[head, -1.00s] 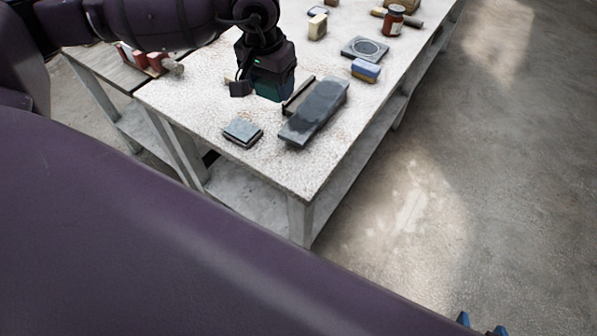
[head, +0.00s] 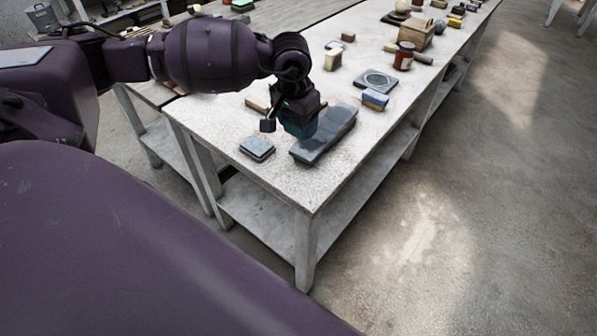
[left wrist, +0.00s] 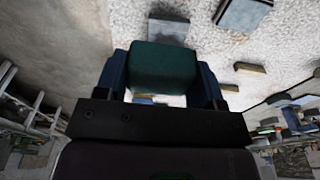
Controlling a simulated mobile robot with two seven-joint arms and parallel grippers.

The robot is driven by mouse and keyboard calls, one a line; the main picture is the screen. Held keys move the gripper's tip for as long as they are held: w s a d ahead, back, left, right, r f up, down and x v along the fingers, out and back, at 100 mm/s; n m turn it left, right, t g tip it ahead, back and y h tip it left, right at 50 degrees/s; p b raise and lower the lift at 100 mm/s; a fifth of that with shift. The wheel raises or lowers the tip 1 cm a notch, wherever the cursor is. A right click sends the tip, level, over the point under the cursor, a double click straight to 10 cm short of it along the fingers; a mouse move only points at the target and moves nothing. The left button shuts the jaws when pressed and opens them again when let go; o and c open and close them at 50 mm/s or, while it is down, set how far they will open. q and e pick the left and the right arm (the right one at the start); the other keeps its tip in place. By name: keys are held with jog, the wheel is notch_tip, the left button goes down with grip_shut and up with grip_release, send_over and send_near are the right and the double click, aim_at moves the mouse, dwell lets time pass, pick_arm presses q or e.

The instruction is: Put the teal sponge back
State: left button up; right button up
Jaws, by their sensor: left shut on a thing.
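The teal sponge (left wrist: 163,67) is a block with rounded edges, held between the blue fingers of my left gripper (left wrist: 160,85). In the head view my left gripper (head: 300,130) points down beside and partly in front of the long dark grey slab (head: 330,133). Only a little teal shows at its tip there, and I cannot tell whether it touches the slab or table. My right gripper is out of view.
The speckled white table (head: 290,185) also bears a small grey-topped block (head: 257,148), a blue and cream sponge (head: 375,99), a square grey plate (head: 375,80), a cream block (head: 333,59) and a brown jar (head: 404,55). The front corner is bare.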

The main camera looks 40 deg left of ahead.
aim_at(299, 177)
pick_arm(q)
notch_tip(299, 177, down, 16)
jog(key=shift+d+p, duration=0.1)
jog(key=shift+p, duration=0.25)
dwell(0.4)
jog(key=shift+f, duration=0.2)
jog(key=o, duration=0.8)
jog(key=shift+c, duration=0.2)
jog(key=shift+o, duration=0.4)
jog(key=shift+r, duration=0.1)
